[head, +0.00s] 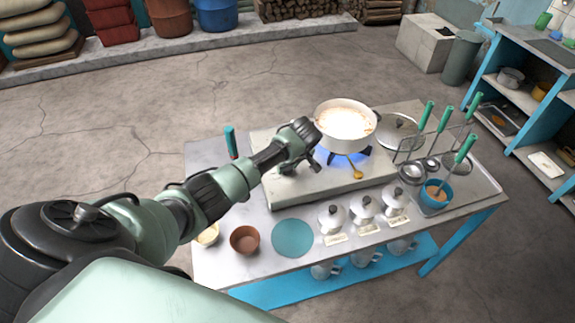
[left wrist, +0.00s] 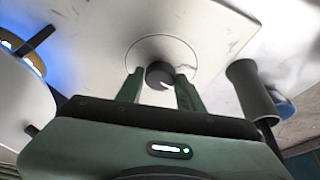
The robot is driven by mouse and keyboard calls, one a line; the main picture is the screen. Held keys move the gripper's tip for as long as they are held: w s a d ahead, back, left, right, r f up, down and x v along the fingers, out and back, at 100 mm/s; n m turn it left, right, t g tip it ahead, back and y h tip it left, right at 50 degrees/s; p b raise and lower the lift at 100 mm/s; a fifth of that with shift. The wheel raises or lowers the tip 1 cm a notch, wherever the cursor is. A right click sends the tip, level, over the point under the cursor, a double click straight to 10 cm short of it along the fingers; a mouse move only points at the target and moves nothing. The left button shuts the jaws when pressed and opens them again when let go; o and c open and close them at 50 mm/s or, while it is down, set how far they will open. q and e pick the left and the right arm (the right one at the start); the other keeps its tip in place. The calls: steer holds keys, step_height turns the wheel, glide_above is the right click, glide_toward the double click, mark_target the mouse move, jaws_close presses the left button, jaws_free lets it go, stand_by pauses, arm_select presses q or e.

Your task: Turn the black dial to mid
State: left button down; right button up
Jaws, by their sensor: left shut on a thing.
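The black dial (left wrist: 159,74) shows in the left wrist view on a round pale plate on the stove's surface. My left gripper (left wrist: 160,84) has one finger on each side of the dial and is shut on it. In the head view my left gripper (head: 303,165) is at the stove's (head: 335,197) upper side, left of the pot, and my arm hides the dial. A pointer or setting mark on the dial cannot be made out. A white pot (head: 346,138) of pale bubbling liquid sits over a blue flame (head: 330,156). My right gripper is not in view.
A brass knob (head: 357,173) is below the pot. Lidded metal pots (head: 331,217), a blue disc (head: 293,238) and a brown bowl (head: 244,239) line the table's front. A rack with green-handled tools (head: 443,118) stands right; a lid (head: 397,132) lies beside the pot.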

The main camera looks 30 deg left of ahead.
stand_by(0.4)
arm_select(q)
steer(key=c, duration=0.9)
jaws_free()
steer(key=b+v, duration=0.1)
steer(key=v, duration=0.6)
steer(key=shift+r, duration=0.3)
steer(key=shift+d, duration=0.1)
